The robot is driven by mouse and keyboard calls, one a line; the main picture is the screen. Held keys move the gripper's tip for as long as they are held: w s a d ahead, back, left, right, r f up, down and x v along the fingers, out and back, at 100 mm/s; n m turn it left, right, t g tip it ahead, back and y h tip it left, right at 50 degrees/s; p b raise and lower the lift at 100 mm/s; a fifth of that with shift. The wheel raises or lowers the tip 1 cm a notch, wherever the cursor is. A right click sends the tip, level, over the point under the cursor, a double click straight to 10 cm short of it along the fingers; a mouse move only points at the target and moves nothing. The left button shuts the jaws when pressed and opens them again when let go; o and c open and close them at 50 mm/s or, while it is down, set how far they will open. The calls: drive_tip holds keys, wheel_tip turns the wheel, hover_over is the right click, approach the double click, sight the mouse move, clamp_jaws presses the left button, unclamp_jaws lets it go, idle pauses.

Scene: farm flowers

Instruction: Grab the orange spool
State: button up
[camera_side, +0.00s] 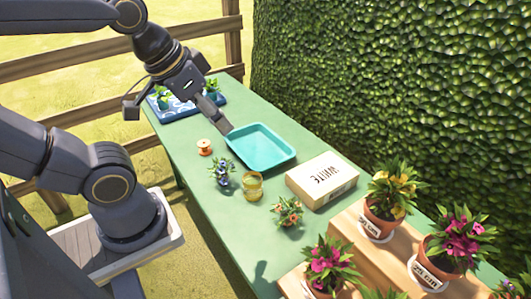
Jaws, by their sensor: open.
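The orange spool (205,147) stands upright on the green table, left of the teal tray (284,161). It is small, with a pale band around its middle. My gripper (224,127) points down and to the right, above the table near the tray's far left corner. It is up and to the right of the spool, apart from it. The fingers are seen edge-on and nothing shows between them. My gripper is open.
A blue-flowered plant (222,174), a yellow jar (253,187) and an orange-flowered plant (288,212) stand nearer. A box marked "WHITE" (322,181) is right of the tray. Potted flowers (385,196) stand on wooden steps. A blue patterned tray (178,108) holds plants behind my gripper.

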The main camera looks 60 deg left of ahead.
drive_tip(key=o, duration=0.3)
